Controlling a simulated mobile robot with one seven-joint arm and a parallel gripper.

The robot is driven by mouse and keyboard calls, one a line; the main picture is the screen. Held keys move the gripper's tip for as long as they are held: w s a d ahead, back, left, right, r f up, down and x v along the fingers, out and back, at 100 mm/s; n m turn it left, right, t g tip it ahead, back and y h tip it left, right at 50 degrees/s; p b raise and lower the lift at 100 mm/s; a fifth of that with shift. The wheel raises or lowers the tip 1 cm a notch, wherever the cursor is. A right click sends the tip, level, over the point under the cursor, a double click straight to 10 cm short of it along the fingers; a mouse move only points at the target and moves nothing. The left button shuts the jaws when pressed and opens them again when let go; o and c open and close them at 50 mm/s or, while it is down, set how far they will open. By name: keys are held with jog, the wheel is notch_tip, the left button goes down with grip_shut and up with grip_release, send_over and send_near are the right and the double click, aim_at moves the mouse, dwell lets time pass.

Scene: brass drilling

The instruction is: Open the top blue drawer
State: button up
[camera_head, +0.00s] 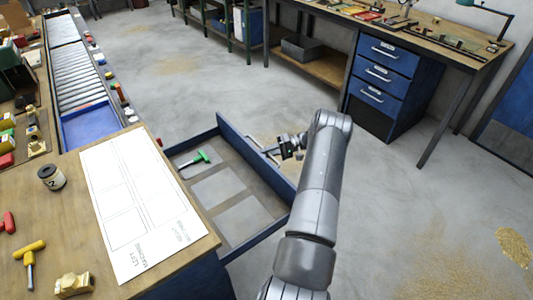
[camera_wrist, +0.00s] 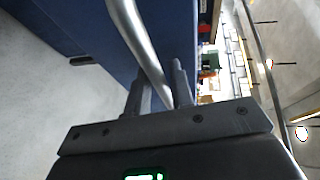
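The top blue drawer (camera_head: 262,165) of the workbench on the left is pulled far out in the head view. Its inside shows a green-handled tool (camera_head: 195,159) and pale rectangular panels. My gripper (camera_head: 272,150) is at the outer side of the drawer's front. In the wrist view, the silver bar handle (camera_wrist: 138,40) runs between the fingers of my gripper (camera_wrist: 159,88), which look closed around it. The blue drawer front (camera_wrist: 85,25) lies behind the handle. The exact finger contact is partly hidden.
Another bench with a blue drawer cabinet (camera_head: 385,85) stands at the back right. The grey floor right of the drawer is open.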

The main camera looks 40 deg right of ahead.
jog(key=v, duration=1)
jog(key=shift+s+d, duration=0.2)
jog(key=shift+d, duration=0.2)
jog(key=shift+r, duration=0.1)
jog(key=w+a+r+n+g+h, duration=0.1)
jog(key=w+a+r+g+h, duration=0.2)
jog(key=a+r, duration=0.65)
jog(key=w+a+r+g+h, duration=0.2)
jog(key=w+a+r, duration=0.1)
jog(key=a+r, duration=0.7)
jog(key=s+a+r+n+h, duration=0.1)
jog(key=s+a+r+h, duration=0.55)
jog(key=a+r, duration=0.7)
jog(key=s+a+t+h, duration=0.1)
jog(key=s+a, duration=0.4)
jog(key=s, duration=0.7)
jog(key=s+a+r+n+t+h, duration=0.1)
jog(key=s+a, duration=0.5)
jog(key=s, duration=0.7)
jog(key=shift+a+r+n+t+h, duration=0.25)
jog(key=shift+t+h, duration=0.3)
jog(key=shift+t, duration=0.65)
